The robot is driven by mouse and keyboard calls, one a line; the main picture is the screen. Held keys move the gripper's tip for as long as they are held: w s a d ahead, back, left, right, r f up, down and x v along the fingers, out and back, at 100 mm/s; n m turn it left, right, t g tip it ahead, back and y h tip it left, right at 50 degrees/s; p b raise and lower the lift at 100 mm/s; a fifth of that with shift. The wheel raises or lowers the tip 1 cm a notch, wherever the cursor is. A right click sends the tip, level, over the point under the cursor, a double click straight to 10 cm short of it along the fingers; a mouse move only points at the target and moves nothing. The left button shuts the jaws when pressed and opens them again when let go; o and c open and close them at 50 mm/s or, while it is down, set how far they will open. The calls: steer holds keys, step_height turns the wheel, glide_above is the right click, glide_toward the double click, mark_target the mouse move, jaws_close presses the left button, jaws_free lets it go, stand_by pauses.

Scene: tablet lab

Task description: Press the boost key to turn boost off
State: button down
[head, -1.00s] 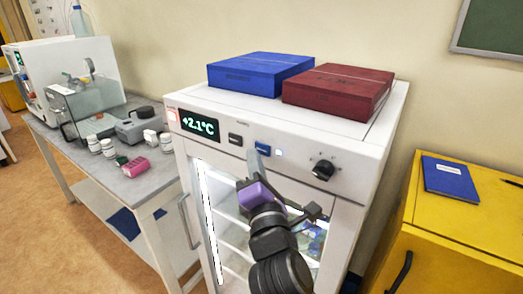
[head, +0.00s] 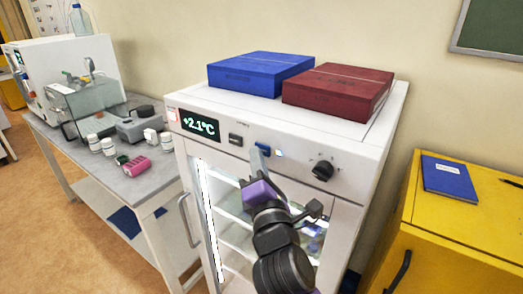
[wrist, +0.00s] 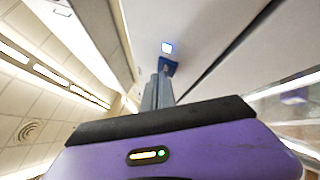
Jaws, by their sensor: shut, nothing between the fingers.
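The boost key, a small blue key (head: 264,148), is on the white front panel of the glass-door cabinet (head: 215,133). A small lit lamp (head: 279,154) is just right of it. My gripper (head: 256,154) is shut and empty, with its fingertips at the key and overlapping its left part in the head view. In the wrist view the shut fingers (wrist: 158,85) reach up to the blue key (wrist: 169,67), and the lamp (wrist: 167,47) glows bluish white beyond it. Whether the fingertips touch the key I cannot tell.
The display (head: 200,125) reads +2.1°C. A dark key (head: 236,140) is left of the blue key and a black knob (head: 323,170) is to the right. A blue box (head: 260,73) and a red box (head: 338,90) lie on top. A door handle (head: 187,222) sticks out at left.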

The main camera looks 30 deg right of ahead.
stand_by(0.4)
steer(key=shift+s+a, duration=0.2)
steer(key=shift+a, duration=0.2)
steer(key=s+a+b, duration=0.1)
steer(key=s+a, duration=0.1)
steer(key=a, duration=0.3)
steer(key=shift+s+a+b, duration=0.15)
steer(key=shift+a+b, duration=0.15)
stand_by(0.7)
